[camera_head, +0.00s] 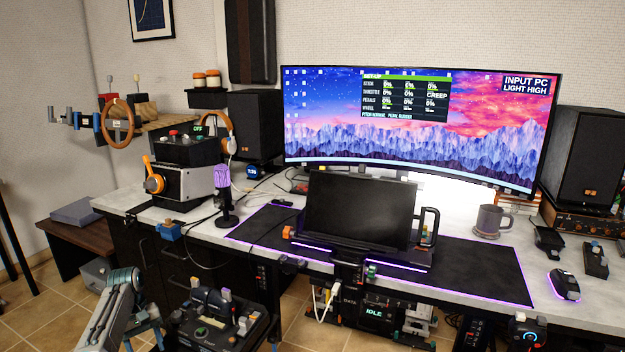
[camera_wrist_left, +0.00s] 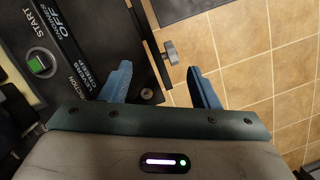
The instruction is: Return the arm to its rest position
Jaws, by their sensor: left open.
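My left arm (camera_head: 112,308) is at the lower left in the head view, low in front of the desk and left of a control panel with levers (camera_head: 222,318). In the left wrist view my left gripper (camera_wrist_left: 160,78) is open, its two blue fingers apart with nothing between them. The left finger overlaps the edge of a black panel (camera_wrist_left: 92,42) with a green START button (camera_wrist_left: 38,63). The right finger is over the tiled floor. Whether they touch the panel I cannot tell. My right gripper is not in view.
The desk (camera_head: 120,203) bears a curved monitor (camera_head: 420,130), a dark screen (camera_head: 360,210) on a black mat (camera_head: 490,275), a mug (camera_head: 488,221) and a purple microphone (camera_head: 223,180). A small metal knob (camera_wrist_left: 170,52) sticks out from the panel. Tiled floor (camera_wrist_left: 265,50) is clear at right.

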